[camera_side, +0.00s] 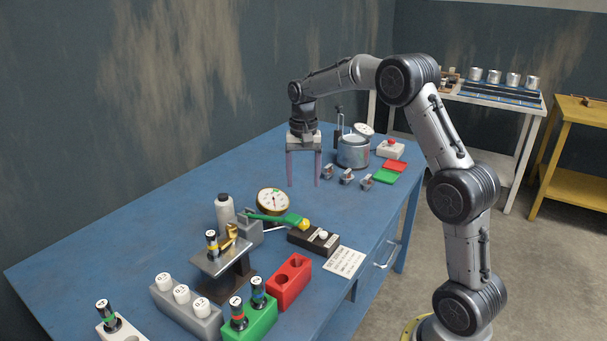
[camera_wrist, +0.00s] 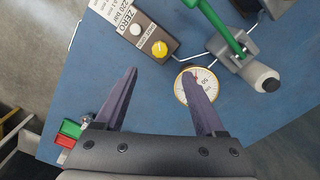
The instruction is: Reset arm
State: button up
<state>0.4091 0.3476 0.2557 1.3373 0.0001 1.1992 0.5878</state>
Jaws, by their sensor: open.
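My gripper (camera_side: 304,183) hangs from the arm above the blue table (camera_side: 120,222), fingers pointing down. The two purple-grey fingers are apart with nothing between them. In the wrist view my gripper (camera_wrist: 168,75) shows its fingers spread over the table, with a round dial gauge (camera_wrist: 198,86) beyond and beside the right finger. In the side view the gauge (camera_side: 272,201) lies to the lower left of the fingers. My fingertips appear clear of the table and of every object.
Nearby stand a green-handled tool (camera_side: 275,218), a dark box with a yellow knob (camera_side: 313,240), a white bottle (camera_side: 225,208) and a metal pot (camera_side: 353,151). A red block (camera_side: 290,282), green block (camera_side: 250,319) and grey block (camera_side: 187,309) stand at the front. The table's left rear is bare.

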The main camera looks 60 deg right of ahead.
jog(key=shift+r, duration=0.5)
